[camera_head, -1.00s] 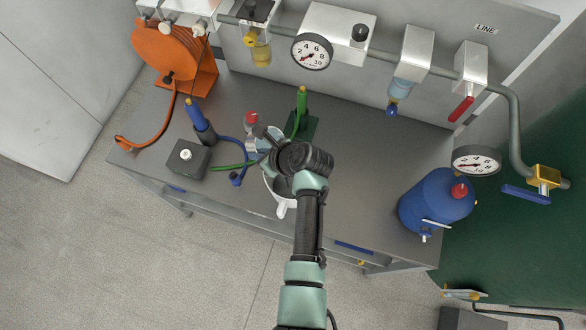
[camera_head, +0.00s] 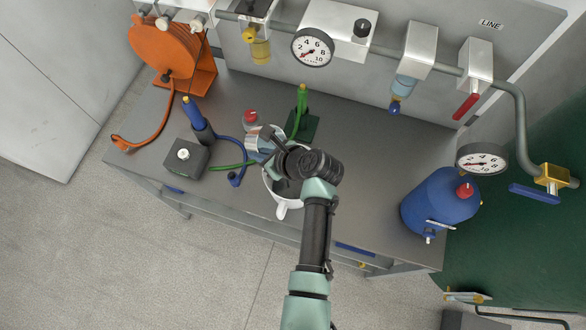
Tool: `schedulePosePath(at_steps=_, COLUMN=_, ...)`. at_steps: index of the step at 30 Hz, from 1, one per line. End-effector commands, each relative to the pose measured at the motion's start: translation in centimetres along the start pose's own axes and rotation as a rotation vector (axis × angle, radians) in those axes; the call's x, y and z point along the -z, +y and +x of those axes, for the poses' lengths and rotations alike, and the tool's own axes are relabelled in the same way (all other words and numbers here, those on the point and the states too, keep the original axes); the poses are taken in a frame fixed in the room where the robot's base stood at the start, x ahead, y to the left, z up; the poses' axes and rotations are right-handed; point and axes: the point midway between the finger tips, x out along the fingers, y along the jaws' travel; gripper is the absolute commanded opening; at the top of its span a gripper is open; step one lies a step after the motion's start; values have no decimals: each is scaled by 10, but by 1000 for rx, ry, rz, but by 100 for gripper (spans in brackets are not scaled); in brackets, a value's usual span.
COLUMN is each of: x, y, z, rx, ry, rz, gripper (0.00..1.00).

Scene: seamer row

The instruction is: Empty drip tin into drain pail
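The drip tin appears as a small silvery metal tin (camera_head: 256,140), left of my wrist and above the bench. My gripper (camera_head: 271,144) reaches from the right to the tin and appears shut on it; the fingers are small and partly dark against it. The tin looks tilted, and its contents cannot be made out. The drain pail appears as a white pail with a spout or handle (camera_head: 282,208), standing on the bench under my wrist. Much of its opening is hidden by my arm, and its inside looks dark.
On the grey bench (camera_head: 385,215) stand a blue tank (camera_head: 437,208), a grey box with a white knob (camera_head: 187,158), a green upright tool (camera_head: 302,100), a blue tool (camera_head: 196,115) and an orange hose reel (camera_head: 168,50). A red-topped item (camera_head: 250,117) is behind the tin. Pipework lines the back.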

Motion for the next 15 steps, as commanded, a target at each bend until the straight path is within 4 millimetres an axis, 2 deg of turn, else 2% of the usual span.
schedulePosePath(at_steps=15, x=4, y=-1, z=2, rx=-4, ry=-50, rz=2, gripper=0)
